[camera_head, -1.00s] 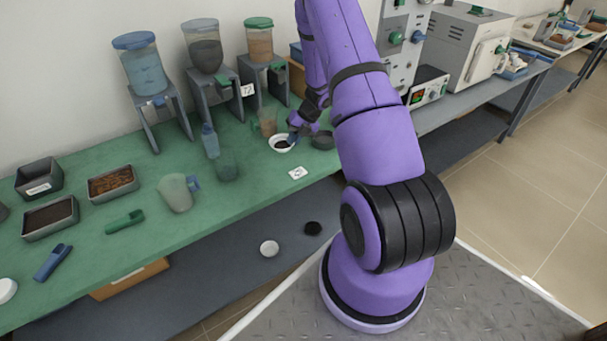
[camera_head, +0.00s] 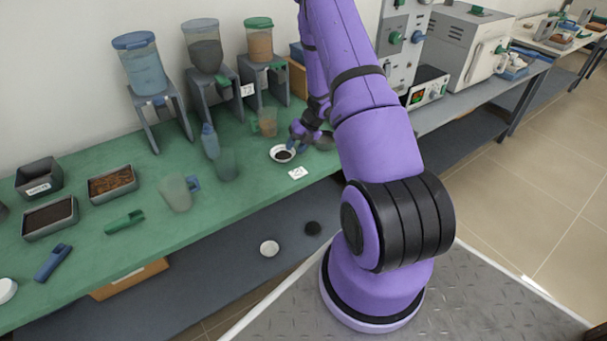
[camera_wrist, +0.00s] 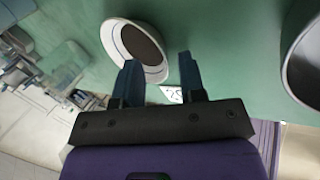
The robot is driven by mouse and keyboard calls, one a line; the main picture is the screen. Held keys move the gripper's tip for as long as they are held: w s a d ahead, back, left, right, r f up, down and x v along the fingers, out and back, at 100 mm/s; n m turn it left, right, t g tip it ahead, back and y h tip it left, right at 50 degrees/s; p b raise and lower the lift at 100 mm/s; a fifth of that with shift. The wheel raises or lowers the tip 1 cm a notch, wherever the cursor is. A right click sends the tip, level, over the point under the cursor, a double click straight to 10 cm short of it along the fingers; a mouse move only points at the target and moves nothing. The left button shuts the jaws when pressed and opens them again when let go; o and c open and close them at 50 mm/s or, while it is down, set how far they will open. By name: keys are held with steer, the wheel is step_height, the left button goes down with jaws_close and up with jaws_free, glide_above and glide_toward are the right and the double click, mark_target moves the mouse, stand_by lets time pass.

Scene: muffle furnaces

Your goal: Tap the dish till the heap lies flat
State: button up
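The white dish (camera_head: 272,153) stands on the green bench, near its front edge. Dark brown material (camera_head: 284,155) lies in it. In the wrist view the dish (camera_wrist: 155,73) is beyond my fingertips, and the material (camera_wrist: 142,45) looks smooth on top; I cannot tell how flat it is. My gripper (camera_head: 297,145) is just right of the dish. In the wrist view my gripper (camera_wrist: 158,60) has its two fingers apart with nothing held between them. The left finger overlaps the dish rim in that picture; I cannot tell whether they touch.
A dark bowl (camera_head: 325,141) stands right of my gripper, partly hidden by it. The bench's front edge is close.

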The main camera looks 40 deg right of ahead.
steer(key=v, duration=0.9)
steer(key=shift+r, duration=0.15)
steer(key=s+a+r+n, duration=0.2)
steer(key=a+r+n, duration=0.75)
steer(key=r, duration=0.35)
steer(key=s+a+r+n, duration=0.1)
steer(key=a+r+n, duration=0.85)
steer(key=r, duration=0.45)
steer(key=s+a+r+n+h, duration=0.1)
steer(key=s+a+r+n, duration=0.3)
steer(key=s+n, duration=0.3)
steer(key=s+a+r+n+t+h, duration=0.1)
steer(key=s+a+r+n+h, duration=0.1)
steer(key=s+n, duration=0.6)
steer(key=s+a+r+n+t+h, duration=0.1)
steer(key=s+a+r+n, duration=0.4)
steer(key=s+n, duration=0.3)
steer(key=shift+a+r+n+h, duration=0.3)
steer(key=shift+a+r+h, duration=0.05)
steer(key=shift+a+h, duration=0.1)
